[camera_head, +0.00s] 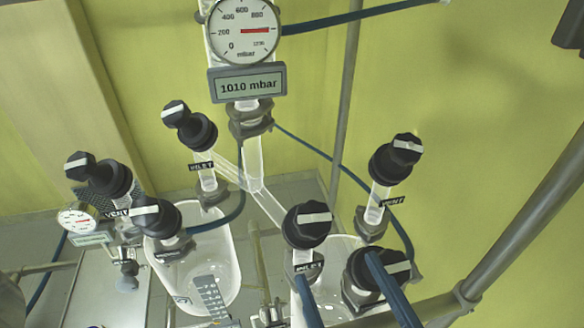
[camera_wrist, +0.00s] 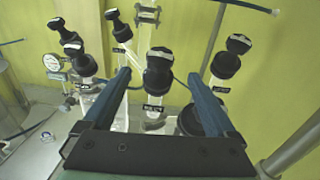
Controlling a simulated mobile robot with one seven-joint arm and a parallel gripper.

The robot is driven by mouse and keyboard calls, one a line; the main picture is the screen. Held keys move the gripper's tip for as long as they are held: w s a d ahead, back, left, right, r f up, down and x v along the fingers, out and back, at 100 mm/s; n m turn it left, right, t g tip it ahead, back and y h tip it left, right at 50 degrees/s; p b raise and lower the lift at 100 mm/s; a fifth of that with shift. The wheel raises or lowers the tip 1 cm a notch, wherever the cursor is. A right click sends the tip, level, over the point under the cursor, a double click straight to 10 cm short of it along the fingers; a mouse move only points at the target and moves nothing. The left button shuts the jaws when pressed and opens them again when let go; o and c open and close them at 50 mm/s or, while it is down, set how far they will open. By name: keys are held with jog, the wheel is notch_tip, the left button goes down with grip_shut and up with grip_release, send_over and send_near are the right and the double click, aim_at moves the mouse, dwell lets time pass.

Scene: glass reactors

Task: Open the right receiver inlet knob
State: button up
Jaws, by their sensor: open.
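The right receiver inlet knob (camera_head: 307,226) is a black ribbed cap with a white bar, above an INLET label. Its bar lies nearly level across the picture in the head view. My gripper (camera_head: 336,267) is open and empty, its two blue fingers coming up from the bottom edge just below the knob. In the wrist view the knob (camera_wrist: 158,68) shows between the tips of my open gripper (camera_wrist: 159,74). I cannot tell how far the tips are from it, and no contact shows.
A black VENT knob (camera_head: 395,158) stands to the right. Another black knob (camera_head: 400,268) sits low, partly behind my right finger. The left INLET knob (camera_head: 190,126) and other knobs stand left. A gauge with a 1010 mbar display (camera_head: 248,84) is above. A metal pole (camera_head: 520,228) crosses at right.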

aim_at(318, 229)
jog(key=b+x, duration=0.7)
jog(key=shift+w+f, duration=0.15)
jog(key=shift+w, duration=0.15)
jog(key=x, duration=0.1)
jog(key=p+x, duration=0.1)
jog(key=x, duration=0.1)
jog(key=p+x, duration=0.1)
jog(key=x, duration=0.1)
jog(key=shift+w+a+r, duration=0.15)
jog(key=shift+w+r, duration=0.05)
jog(key=shift+r, duration=0.1)
jog(key=shift+c, duration=0.4)
jog(key=c, duration=1.3)
jog(key=shift+n+y, duration=0.3)
